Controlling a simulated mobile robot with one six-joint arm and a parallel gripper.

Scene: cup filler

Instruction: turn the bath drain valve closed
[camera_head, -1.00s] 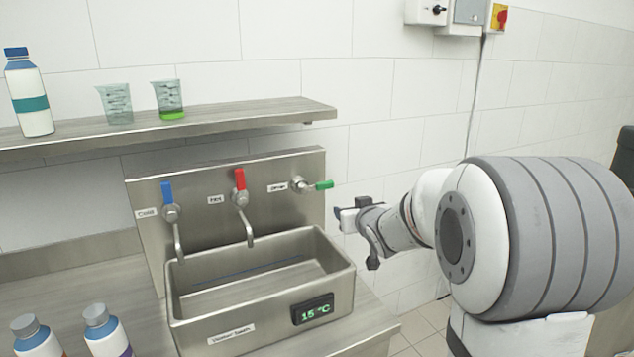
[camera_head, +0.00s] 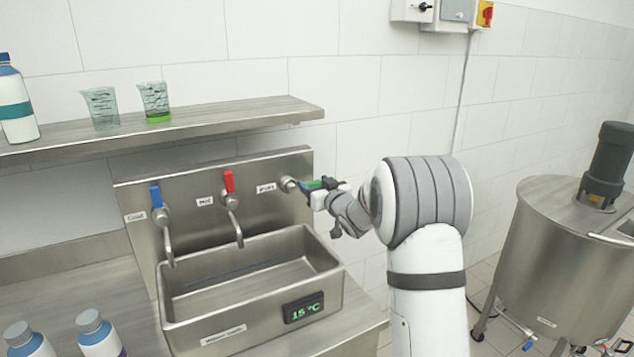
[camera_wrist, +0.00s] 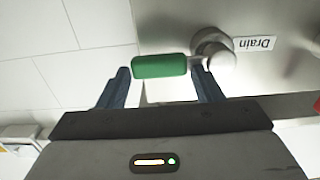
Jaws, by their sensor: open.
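The drain valve has a green handle (camera_head: 316,184) that points sideways to the right on the steel back panel of the bath (camera_head: 325,262). In the wrist view the green handle (camera_wrist: 160,66) lies across the picture, with its metal stem and the "Drain" label to its right. My gripper (camera_head: 311,190) is at the handle, partly covering it in the head view. In the wrist view my gripper (camera_wrist: 161,74) is open, one finger either side of the handle's length. The handle shows between the fingertips, with no clear contact.
A blue-handled cold tap (camera_head: 156,196) and red-handled hot tap (camera_head: 229,182) are left of the drain valve. A shelf (camera_head: 240,113) with beakers is above. Bottles (camera_head: 97,335) stand front left. A steel tank (camera_head: 560,250) is at the right.

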